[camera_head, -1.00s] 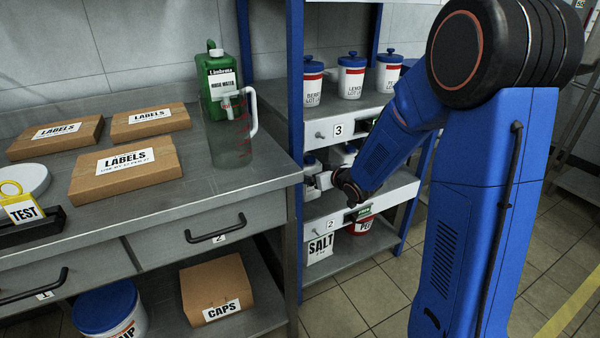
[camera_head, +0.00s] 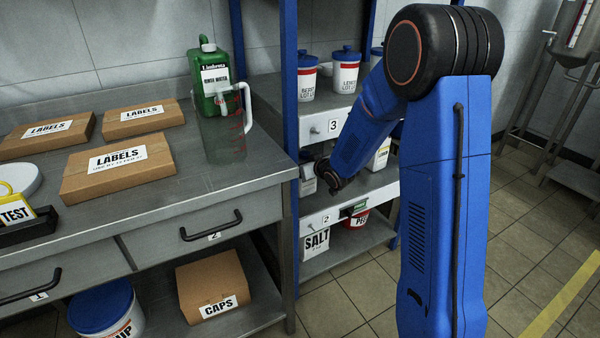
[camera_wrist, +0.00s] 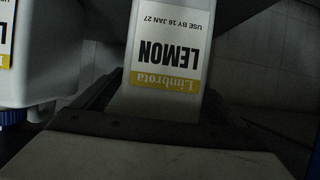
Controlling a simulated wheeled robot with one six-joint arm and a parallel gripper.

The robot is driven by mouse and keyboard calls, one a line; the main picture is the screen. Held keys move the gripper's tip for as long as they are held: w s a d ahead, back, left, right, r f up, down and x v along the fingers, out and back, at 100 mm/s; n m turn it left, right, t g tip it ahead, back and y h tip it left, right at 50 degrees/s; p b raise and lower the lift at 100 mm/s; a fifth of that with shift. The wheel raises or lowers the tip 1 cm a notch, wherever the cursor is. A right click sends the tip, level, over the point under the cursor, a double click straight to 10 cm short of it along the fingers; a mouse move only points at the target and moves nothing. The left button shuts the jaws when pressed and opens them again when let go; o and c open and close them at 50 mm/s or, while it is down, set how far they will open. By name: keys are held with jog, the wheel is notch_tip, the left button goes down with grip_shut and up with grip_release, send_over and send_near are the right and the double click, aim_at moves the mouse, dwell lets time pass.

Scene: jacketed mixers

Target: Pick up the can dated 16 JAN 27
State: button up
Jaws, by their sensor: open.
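In the wrist view a white can (camera_wrist: 160,50) shows upside down, with a yellow Limbrota band, the word LEMON and "USE BY 16 JAN 27". My gripper (camera_wrist: 162,98) is open, its dark fingers at either side of the can's label end. Contact with the can cannot be told. In the head view my arm reaches into the middle level of the blue-framed shelf, and its wrist (camera_head: 328,174) hides most of what is there. The fingers are hard to make out in that view.
A second white can (camera_wrist: 40,60) with a blue cap stands close beside in the wrist view. A yellow-labelled can (camera_head: 379,155) shows right of my arm. Lidded pots (camera_head: 345,72) stand above; a SALT container (camera_head: 314,243) is below. The steel counter (camera_head: 235,178) is left.

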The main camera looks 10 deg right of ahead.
jog(key=c, duration=1.8)
jog(key=shift+r, duration=0.15)
jog(key=c, duration=0.3)
jog(key=shift+w+a, duration=0.1)
jog(key=shift+c, duration=0.2)
